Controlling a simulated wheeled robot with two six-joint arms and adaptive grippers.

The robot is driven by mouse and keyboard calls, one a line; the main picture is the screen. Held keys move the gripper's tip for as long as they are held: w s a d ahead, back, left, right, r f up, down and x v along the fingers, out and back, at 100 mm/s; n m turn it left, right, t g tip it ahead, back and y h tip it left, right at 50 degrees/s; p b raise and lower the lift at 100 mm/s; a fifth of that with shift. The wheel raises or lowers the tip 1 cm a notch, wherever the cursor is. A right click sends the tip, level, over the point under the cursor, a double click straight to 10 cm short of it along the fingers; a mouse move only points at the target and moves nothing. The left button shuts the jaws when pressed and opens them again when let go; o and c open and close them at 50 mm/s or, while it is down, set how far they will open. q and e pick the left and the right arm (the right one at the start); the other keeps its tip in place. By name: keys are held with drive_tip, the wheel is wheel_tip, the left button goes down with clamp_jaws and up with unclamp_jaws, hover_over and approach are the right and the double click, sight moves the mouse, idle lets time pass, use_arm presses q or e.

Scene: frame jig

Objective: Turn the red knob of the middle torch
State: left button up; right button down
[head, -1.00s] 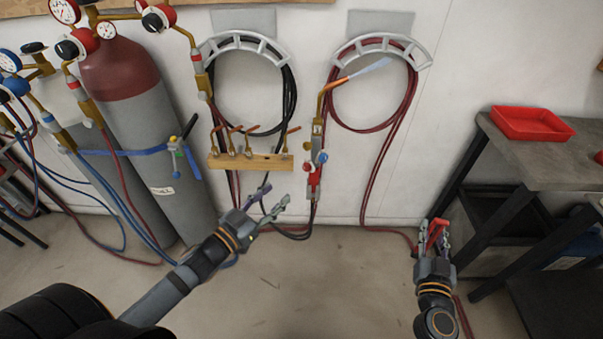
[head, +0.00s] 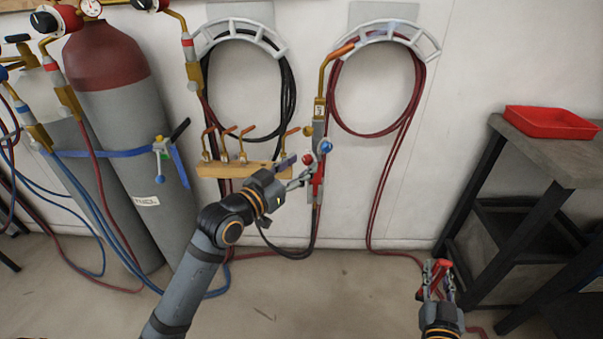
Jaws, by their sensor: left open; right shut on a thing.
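The middle torch (head: 319,130) hangs upright on the wall, a grey and brass body with a bent copper tip pointing up and right. Its red knob (head: 306,160) is on the left of the body and its blue knob (head: 325,147) on the right. My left gripper (head: 294,171) is open, its fingers just left of and around the height of the red knob. I cannot tell whether they touch it. A pale flame at the tip is hard to make out against the hanger. My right gripper (head: 438,277) is shut on a red tool (head: 440,265), low at the right.
Several smaller torches stand in a wooden rack (head: 240,170) just left of my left gripper. Hoses hang on two wall hangers (head: 400,33). Strapped gas cylinders (head: 125,130) stand at left. A workbench (head: 545,150) with a red tray (head: 550,122) is at right.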

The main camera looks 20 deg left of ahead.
use_arm(q)
drive_tip(key=shift+w+d, duration=0.3)
drive_tip(key=shift+w, duration=0.2)
clamp_jaws()
drive_tip(key=shift+r+n+p, duration=0.3)
drive_tip(key=shift+n+p, duration=0.1)
drive_tip(key=shift+p, duration=0.6)
drive_tip(key=shift+f+n, duration=0.25)
drive_tip(key=shift+n, duration=0.05)
unclamp_jaws()
